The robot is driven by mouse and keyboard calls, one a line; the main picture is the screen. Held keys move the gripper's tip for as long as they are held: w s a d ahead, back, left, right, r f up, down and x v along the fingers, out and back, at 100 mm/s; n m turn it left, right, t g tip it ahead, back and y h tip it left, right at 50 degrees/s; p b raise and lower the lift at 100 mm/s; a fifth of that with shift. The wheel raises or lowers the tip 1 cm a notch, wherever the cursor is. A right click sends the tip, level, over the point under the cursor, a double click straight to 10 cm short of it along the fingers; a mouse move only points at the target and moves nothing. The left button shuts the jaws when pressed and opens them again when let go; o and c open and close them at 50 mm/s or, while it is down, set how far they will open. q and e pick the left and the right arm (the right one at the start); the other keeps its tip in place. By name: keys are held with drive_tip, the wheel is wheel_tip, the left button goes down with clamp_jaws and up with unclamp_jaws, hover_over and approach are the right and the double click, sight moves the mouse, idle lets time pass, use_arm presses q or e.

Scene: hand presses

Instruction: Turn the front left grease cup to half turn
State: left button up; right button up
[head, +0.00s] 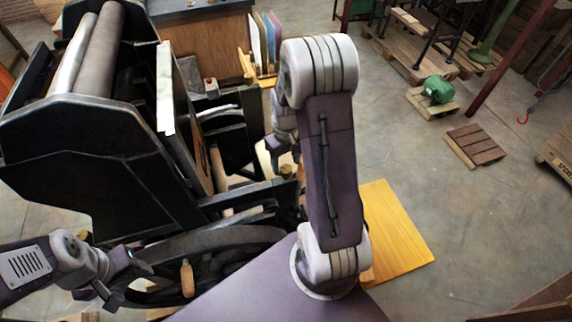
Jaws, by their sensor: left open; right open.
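The black hand press (85,160) with two long grey rollers (95,50) fills the left of the head view. I cannot make out the front left grease cup for certain. A small tan knob (286,170) shows at the press's right end, but I cannot tell what it is. My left gripper (128,285) is open and empty at the lower left, beside the large dark wheel (225,238). My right gripper (283,148) is open near the press's right side, partly hidden behind my own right arm.
A wooden handle (187,280) stands out from the wheel close to my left gripper. A green machine (438,90) and pallets (475,145) stand farther back.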

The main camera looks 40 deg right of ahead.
sight(286, 171)
drive_tip(key=shift+w+d+f, duration=0.1)
drive_tip(key=shift+f, duration=0.55)
drive_tip(key=shift+w+d+f, duration=0.1)
drive_tip(key=shift+f, duration=0.5)
drive_tip(key=shift+a+f, duration=0.1)
drive_tip(key=shift+f, duration=0.1)
drive_tip(key=shift+s+a+r, duration=0.1)
drive_tip(key=shift+s+a, duration=0.05)
drive_tip(key=shift+s, duration=0.1)
drive_tip(key=shift+c, duration=1)
clamp_jaws()
